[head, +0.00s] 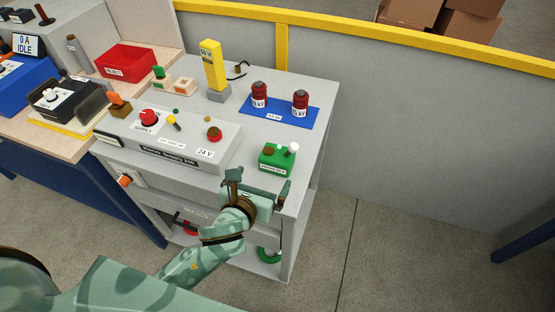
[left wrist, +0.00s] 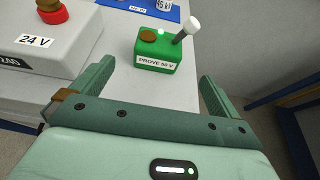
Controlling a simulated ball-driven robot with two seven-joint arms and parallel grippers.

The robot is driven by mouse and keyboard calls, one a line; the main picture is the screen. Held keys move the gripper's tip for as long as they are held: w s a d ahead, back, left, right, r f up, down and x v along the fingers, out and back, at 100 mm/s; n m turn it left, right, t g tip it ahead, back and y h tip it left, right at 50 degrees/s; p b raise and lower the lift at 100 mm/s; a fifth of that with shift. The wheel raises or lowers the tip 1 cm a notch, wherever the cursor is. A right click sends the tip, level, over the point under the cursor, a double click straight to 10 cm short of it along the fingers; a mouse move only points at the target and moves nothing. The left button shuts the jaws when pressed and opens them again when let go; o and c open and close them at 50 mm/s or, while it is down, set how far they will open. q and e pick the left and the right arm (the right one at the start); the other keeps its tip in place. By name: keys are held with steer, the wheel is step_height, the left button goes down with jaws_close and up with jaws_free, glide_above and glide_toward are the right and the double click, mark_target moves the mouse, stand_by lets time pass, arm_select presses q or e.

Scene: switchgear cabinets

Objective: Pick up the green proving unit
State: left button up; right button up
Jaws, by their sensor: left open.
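The green proving unit (head: 277,157) is a small green box with a brown round contact and a white-tipped post on top. It stands on the grey cabinet top near its right front corner. In the left wrist view the proving unit (left wrist: 159,52) shows a label reading "PROVE 50 V" and lies beyond the fingertips, roughly between their lines. My left gripper (head: 258,184) is open and empty, at the near edge of the cabinet top, in front of the unit and apart from it. Its two fingers also frame the left wrist view (left wrist: 158,80). My right gripper is not in view.
A grey 24 V supply box (head: 175,138) stands left of the unit. Behind are a blue mat (head: 279,113) with two red-topped parts and a yellow tester (head: 213,66) on a grey base. The cabinet top right of the unit is narrow but clear.

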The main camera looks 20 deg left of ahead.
mark_target(274, 162)
arm_select(q)
steer(key=b+x, duration=0.2)
steer(key=x, duration=0.7)
steer(key=shift+w+f, duration=0.2)
steer(key=shift+w, duration=0.15)
steer(key=b+x, duration=0.2)
steer(key=x, duration=0.3)
steer(key=shift+w+r, duration=0.1)
steer(key=shift+w, duration=0.05)
steer(key=shift+r, duration=0.1)
steer(key=c, duration=1.1)
